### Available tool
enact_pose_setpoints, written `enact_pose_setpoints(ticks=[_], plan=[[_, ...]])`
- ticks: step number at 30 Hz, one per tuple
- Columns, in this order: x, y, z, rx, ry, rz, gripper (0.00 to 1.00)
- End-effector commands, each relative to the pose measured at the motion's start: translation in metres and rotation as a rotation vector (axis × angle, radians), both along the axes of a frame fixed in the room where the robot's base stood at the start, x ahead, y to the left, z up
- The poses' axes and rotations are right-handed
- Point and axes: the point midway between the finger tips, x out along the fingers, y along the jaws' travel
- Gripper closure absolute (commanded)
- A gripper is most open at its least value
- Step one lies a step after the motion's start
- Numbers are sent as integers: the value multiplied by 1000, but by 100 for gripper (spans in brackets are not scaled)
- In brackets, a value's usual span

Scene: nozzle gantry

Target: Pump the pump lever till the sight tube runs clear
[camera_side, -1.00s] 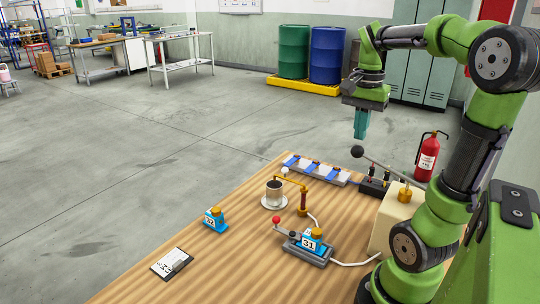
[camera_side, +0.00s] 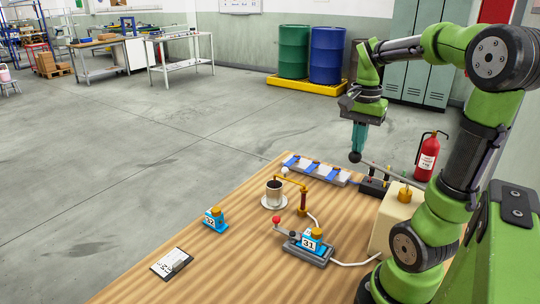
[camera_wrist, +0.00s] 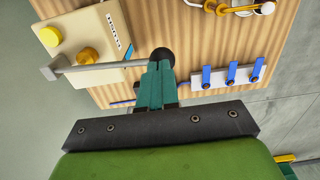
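The pump lever (camera_side: 376,166) is a grey rod with a black ball knob (camera_side: 355,157). In the wrist view the lever (camera_wrist: 95,66) runs from beside the cream pump box (camera_wrist: 82,38) to the knob (camera_wrist: 162,54), just past my fingertips. My gripper (camera_side: 358,150) points down with its teal fingers together, and their tips appear to touch the top of the knob. In the wrist view my gripper (camera_wrist: 158,67) shows no clear gap between the fingers.
A brass spout (camera_side: 290,178) reaches over a dark-filled cup (camera_side: 273,190). A rack with blue clips (camera_side: 316,170) lines the far edge.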

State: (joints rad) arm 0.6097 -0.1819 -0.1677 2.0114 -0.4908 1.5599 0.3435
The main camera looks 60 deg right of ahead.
Motion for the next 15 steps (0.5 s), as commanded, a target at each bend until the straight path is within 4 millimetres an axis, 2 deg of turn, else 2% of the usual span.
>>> enact_pose_setpoints(ticks=[15], plan=[[-1,0,-38,2,3,0,100]])
